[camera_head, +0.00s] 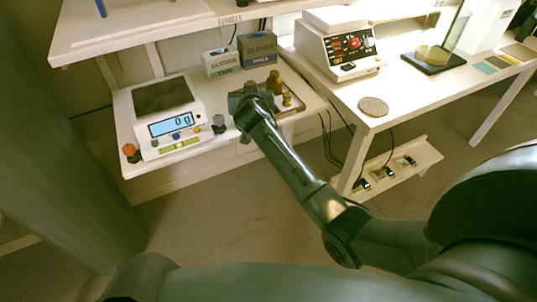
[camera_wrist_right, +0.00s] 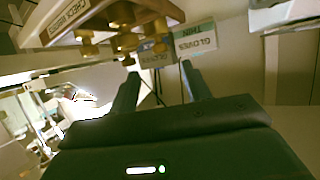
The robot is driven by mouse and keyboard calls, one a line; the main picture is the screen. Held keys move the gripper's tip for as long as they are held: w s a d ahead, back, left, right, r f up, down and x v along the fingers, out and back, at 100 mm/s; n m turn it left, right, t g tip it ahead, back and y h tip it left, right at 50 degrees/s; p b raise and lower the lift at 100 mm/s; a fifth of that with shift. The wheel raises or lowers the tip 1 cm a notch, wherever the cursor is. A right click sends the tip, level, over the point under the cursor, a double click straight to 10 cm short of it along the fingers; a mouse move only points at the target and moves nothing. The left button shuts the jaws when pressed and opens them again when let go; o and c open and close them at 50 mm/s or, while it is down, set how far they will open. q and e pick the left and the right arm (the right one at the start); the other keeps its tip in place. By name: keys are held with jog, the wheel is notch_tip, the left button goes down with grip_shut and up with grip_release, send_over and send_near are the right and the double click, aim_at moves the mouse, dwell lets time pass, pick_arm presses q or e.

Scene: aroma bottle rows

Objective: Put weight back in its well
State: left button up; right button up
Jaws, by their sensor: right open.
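Brass weights (camera_head: 274,80) of different sizes stand at the check weights block (camera_head: 292,110) on the shelf, just right of my right gripper (camera_head: 247,98). In the right wrist view, which is upside down, several brass weights (camera_wrist_right: 88,46) show along the block (camera_wrist_right: 62,22) labelled "CHECK WEIGHTS". There my right gripper (camera_wrist_right: 160,70) is open, its fingers apart and pointing toward the weights and glove boxes. I see nothing clearly held between them. The wells are hidden, and I cannot tell which weight is out of its well. My left gripper is not in view.
A scale (camera_head: 168,115) reading 0 g stands left on the shelf, with a grey knob-like piece (camera_head: 219,125) and an orange-topped piece (camera_head: 130,152) beside it. Glove boxes (camera_head: 222,64) stand behind my gripper. A second scale (camera_head: 338,48) and a round disc (camera_head: 374,106) are on the right table.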

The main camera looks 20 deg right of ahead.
jog(key=s+a+f+n+y, duration=0.2)
jog(key=s+f, duration=0.3)
jog(key=s, duration=0.3)
jog(key=s+a+f+n+y, duration=0.2)
jog(key=s+f+y, duration=0.15)
jog(key=s, duration=0.45)
jog(key=s+a+r+n+y, duration=0.1)
jog(key=s+a+r, duration=0.1)
jog(key=s, duration=0.8)
jog(key=s+a+r+n+y, duration=0.1)
jog(key=s+a+r+y, duration=0.1)
jog(key=s, duration=0.8)
jog(key=shift+r+t, duration=0.4)
jog(key=shift+r, duration=0.2)
pick_arm(q)
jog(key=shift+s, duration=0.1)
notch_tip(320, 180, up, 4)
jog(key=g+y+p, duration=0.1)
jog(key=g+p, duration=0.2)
jog(key=p, duration=1.3)
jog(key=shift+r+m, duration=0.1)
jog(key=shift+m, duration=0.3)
pick_arm(e)
notch_tip(320, 180, up, 4)
jog(key=g, duration=0.3)
jog(key=shift+w+n+h, duration=0.1)
jog(key=shift+n+h, duration=0.25)
jog(key=shift+n, duration=0.05)
